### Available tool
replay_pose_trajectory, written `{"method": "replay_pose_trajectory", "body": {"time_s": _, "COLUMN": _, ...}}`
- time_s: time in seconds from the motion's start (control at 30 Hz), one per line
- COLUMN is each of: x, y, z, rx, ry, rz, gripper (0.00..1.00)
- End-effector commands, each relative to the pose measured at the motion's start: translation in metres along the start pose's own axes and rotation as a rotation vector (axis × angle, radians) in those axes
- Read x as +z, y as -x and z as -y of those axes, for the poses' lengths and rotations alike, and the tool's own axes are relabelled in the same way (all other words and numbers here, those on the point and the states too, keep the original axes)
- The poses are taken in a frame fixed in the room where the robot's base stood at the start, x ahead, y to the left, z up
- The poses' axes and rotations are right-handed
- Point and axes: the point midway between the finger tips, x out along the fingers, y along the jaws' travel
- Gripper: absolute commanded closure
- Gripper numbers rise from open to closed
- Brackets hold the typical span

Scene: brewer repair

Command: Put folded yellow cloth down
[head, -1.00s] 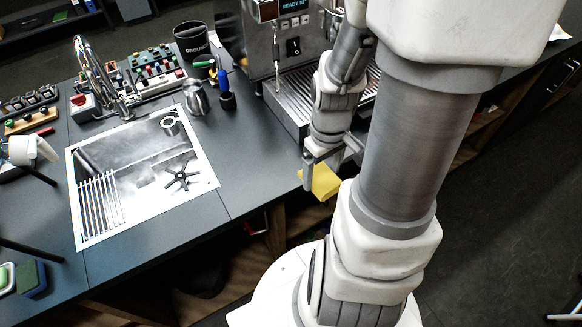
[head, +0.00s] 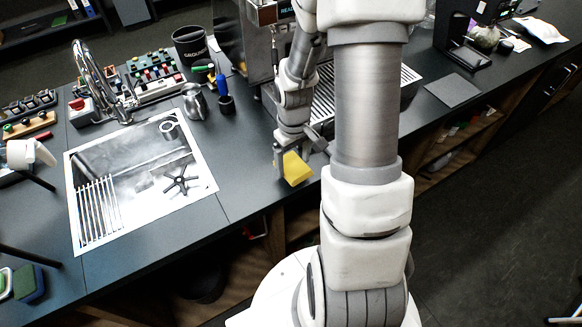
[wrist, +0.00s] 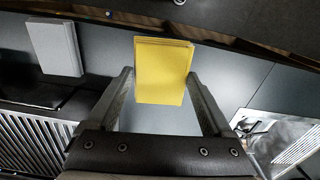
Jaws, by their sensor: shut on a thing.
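The folded yellow cloth (head: 295,168) is at my gripper near the counter's front edge in the head view. In the wrist view the cloth (wrist: 163,72) is a flat yellow rectangle between the fingertips. My gripper (head: 299,157) is shut on the cloth; its two fingers also show in the wrist view (wrist: 161,80). The cloth is over the dark counter (wrist: 225,75). I cannot tell whether it touches the surface.
The sink (head: 140,180) lies to the left with a black star-shaped piece inside. The espresso machine's slatted drip tray (head: 325,105) is behind my arm. A grey flat pad (head: 452,90) lies on the counter at right. Counter around the cloth is clear.

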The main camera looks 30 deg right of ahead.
Motion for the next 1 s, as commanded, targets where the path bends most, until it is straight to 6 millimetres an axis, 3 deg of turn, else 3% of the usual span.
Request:
{"method": "replay_pose_trajectory", "body": {"time_s": 0.13, "x": -0.01, "y": -0.006, "z": 0.0, "rx": 0.0, "ry": 0.002, "rz": 0.0, "gripper": 0.59}}
{"method": "replay_pose_trajectory", "body": {"time_s": 0.5, "x": -0.01, "y": -0.04, "z": 0.0, "rx": 0.0, "ry": 0.001, "rz": 0.002, "gripper": 0.59}}
{"method": "replay_pose_trajectory", "body": {"time_s": 0.93, "x": -0.01, "y": -0.047, "z": -0.001, "rx": 0.001, "ry": 0.001, "rz": 0.0, "gripper": 0.59}}
{"method": "replay_pose_trajectory", "body": {"time_s": 0.97, "x": -0.01, "y": -0.045, "z": -0.001, "rx": 0.001, "ry": 0.001, "rz": 0.0, "gripper": 0.1}}
{"method": "replay_pose_trajectory", "body": {"time_s": 1.0, "x": -0.01, "y": -0.045, "z": -0.001, "rx": 0.001, "ry": 0.001, "rz": 0.0, "gripper": 0.02}}
